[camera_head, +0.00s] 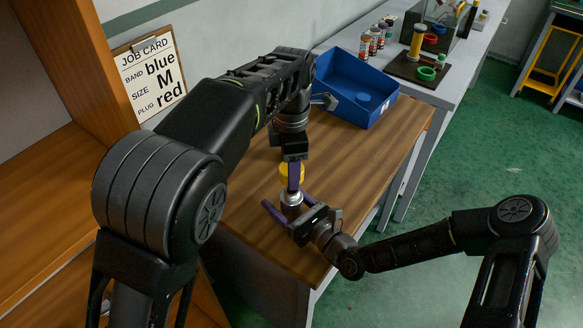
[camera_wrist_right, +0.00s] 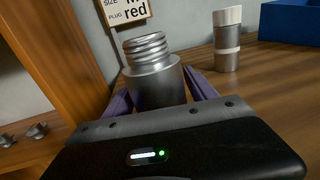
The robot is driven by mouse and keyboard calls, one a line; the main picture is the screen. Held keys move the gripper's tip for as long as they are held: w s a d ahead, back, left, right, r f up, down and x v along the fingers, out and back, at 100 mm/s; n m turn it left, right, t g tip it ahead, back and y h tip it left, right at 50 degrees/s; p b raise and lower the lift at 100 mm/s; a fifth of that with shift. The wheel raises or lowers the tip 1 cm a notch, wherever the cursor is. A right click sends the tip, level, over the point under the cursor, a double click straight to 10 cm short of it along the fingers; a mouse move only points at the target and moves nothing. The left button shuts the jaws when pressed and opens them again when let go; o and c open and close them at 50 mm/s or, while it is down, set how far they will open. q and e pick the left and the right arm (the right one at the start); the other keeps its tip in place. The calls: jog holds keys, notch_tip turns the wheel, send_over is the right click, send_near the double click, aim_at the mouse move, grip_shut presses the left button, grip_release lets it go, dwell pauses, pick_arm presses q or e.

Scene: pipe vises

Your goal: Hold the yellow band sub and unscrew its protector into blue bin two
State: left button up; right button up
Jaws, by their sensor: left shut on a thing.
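A silver sub (camera_head: 291,201) stands near the front of the wooden table. In the right wrist view the sub (camera_wrist_right: 156,80) is upright with bare threads on its top. No yellow band shows on its visible side. My left gripper (camera_head: 294,182) points down above the sub and is shut on a yellow cap-like piece (camera_head: 286,170), partly hidden by a finger. My right gripper (camera_head: 288,207) is open, with its purple fingers on either side of the sub.
A silver cylinder (camera_wrist_right: 228,48) with a pale top and band stands on the table right of the sub. A job card (camera_head: 153,73) hangs on the wall. A grey bench (camera_head: 455,92) beyond holds cans and coloured rings. The table's right side is clear.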

aim_at(292, 206)
jog(key=shift+o, duration=0.6)
pick_arm(q)
jog(key=shift+f, duration=0.1)
pick_arm(e)
jog(key=shift+d, duration=0.1)
pick_arm(q)
jog(key=shift+f, duration=0.1)
pick_arm(e)
jog(key=shift+s+d+f, duration=0.1)
jog(key=shift+s+d, duration=0.1)
jog(key=shift+s, duration=0.1)
pick_arm(q)
notch_tip(292, 206, down, 2)
jog(key=b, duration=0.2)
jog(key=shift+f+b, duration=0.1)
jog(key=shift+b, duration=0.2)
pick_arm(e)
jog(key=v, duration=1)
jog(key=shift+d, duration=0.1)
jog(key=shift+s+d, duration=0.3)
jog(key=shift+s, duration=0.15)
pick_arm(q)
jog(key=shift+f, duration=0.1)
